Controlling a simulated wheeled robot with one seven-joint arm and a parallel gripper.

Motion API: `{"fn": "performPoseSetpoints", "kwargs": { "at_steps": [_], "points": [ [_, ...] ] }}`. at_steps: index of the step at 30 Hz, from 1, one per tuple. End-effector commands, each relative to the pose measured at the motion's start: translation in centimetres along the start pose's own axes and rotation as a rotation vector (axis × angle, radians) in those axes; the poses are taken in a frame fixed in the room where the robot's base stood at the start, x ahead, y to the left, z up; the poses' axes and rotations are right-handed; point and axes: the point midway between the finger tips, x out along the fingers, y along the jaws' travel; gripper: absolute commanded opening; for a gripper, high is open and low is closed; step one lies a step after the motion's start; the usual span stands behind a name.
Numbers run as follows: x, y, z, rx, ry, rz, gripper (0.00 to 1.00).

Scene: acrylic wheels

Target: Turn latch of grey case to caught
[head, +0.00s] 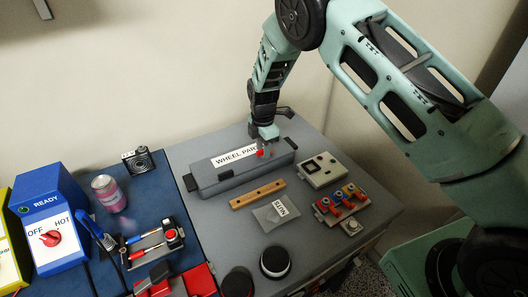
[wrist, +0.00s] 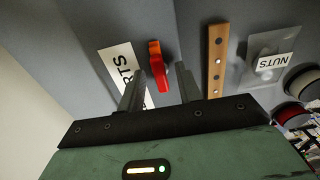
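The grey case (head: 212,181) lies shut on the grey bench top, with a white label reading "WHEEL PAR..." on its lid. Its red latch (head: 261,153) is at the right part of the case, just below my gripper (head: 266,142). In the wrist view the red latch (wrist: 156,66) sits beside the label (wrist: 122,68), its long side running roughly in line with the fingers. My gripper (wrist: 160,78) is open, one finger on each side of the latch's near end, with gaps visible. I cannot tell whether the fingers touch the lid.
A wooden strip with holes (head: 257,194) and a "NUTS" bag (head: 277,214) lie in front of the case. A switch box (head: 323,169) and a board with red and blue parts (head: 342,203) are to the right. A camera (head: 138,160) and can (head: 108,193) stand left.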

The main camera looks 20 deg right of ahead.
Motion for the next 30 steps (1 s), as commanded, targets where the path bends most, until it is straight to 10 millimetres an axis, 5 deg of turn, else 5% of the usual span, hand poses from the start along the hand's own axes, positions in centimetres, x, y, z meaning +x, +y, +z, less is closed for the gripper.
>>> {"fn": "performPoseSetpoints", "kwargs": {
  "at_steps": [3,7,13,23,30],
  "points": [
    [-0.06,0.00,0.00,0.000,0.000,0.000,0.35],
    [-0.06,0.00,0.00,0.000,0.000,0.000,0.01],
    [-0.05,0.00,0.00,0.014,0.000,0.000,0.00],
    [-0.02,0.00,0.00,0.359,0.000,0.000,0.00],
    [-0.06,0.00,0.00,0.403,0.000,0.000,0.00]
  ]
}}
